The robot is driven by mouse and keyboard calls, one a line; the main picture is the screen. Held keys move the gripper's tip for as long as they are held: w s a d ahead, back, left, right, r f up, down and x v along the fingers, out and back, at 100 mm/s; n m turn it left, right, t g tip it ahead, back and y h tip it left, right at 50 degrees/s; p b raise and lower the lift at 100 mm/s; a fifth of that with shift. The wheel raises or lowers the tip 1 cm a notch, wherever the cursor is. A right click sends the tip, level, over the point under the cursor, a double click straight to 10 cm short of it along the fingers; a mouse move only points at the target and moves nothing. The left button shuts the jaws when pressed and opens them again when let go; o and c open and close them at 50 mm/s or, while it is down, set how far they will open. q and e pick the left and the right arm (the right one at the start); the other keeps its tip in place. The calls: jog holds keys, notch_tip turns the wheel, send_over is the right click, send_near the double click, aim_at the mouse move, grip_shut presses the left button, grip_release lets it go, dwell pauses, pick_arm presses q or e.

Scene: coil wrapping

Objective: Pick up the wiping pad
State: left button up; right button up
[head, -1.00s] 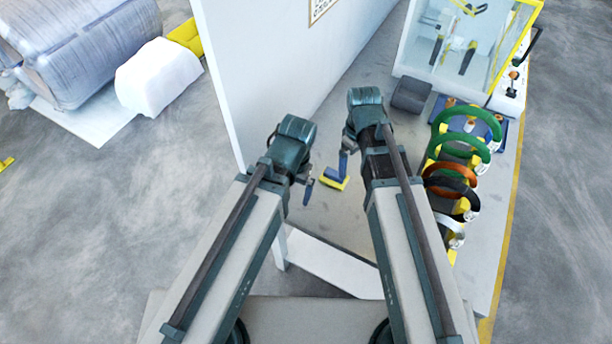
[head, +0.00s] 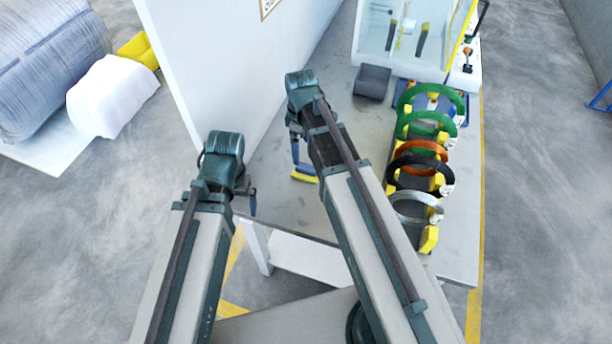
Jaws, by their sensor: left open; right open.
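The wiping pad (head: 304,174), blue on top with a yellow base, lies on the grey table beside the white wall panel. It is partly hidden by my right arm. My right gripper (head: 296,152) is open, its blue fingers pointing down just by the pad's far-left side. I cannot tell whether they touch it. My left gripper (head: 252,202) is open and empty near the table's front-left edge, to the left of and nearer than the pad.
A rack on the right holds several coils (head: 425,150) in green, orange, black and white. The tall white panel (head: 235,70) bounds the table's left. Bare tabletop (head: 345,110) lies between.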

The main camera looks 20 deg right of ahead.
aim_at(303, 166)
notch_tip(303, 166, down, 5)
jog(key=b, duration=0.3)
jog(key=shift+b, duration=0.4)
notch_tip(303, 166, down, 5)
jog(key=b, duration=0.5)
jog(key=shift+d+f, duration=0.15)
jog(key=c, duration=1.3)
